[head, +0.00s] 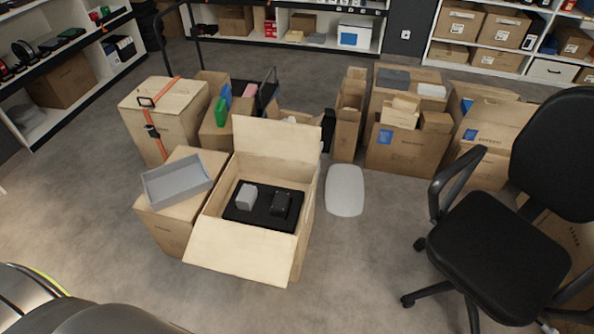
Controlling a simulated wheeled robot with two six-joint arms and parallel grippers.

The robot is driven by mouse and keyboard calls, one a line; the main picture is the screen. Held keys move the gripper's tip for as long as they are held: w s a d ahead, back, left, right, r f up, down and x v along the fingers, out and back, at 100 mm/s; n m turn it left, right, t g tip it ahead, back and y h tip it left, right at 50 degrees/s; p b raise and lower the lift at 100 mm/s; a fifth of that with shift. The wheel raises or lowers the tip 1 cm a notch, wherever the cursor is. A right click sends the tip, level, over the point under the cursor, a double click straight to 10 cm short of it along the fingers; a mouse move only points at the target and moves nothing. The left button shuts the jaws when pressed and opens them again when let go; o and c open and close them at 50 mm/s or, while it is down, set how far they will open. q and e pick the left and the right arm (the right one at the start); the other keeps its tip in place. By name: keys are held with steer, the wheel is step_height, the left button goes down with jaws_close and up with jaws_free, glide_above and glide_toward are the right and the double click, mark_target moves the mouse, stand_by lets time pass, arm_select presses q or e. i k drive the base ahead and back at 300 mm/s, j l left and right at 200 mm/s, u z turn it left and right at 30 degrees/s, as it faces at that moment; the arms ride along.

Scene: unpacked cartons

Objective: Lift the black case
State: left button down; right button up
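A flat black case (261,218) lies inside an open carton (226,252) in the middle of the head view. A small grey block (246,196) and a small dark block (281,204) rest on top of it. The carton's near flap is folded outward and its far flap stands up. The case sits below the rim, and its sides and underside are hidden. Neither of my grippers is in view.
A closed carton (170,228) with a grey tray (178,180) on it stands against the open carton's left side. More cartons stand behind. A pale oval object (345,190) lies to the right. A black office chair (490,240) stands further right, with clear floor between.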

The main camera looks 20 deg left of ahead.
mark_target(280, 207)
steer(key=i+l+u, duration=0.2)
steer(key=i+u, duration=0.3)
steer(key=i+l+u, duration=0.45)
steer(key=k+j, duration=0.05)
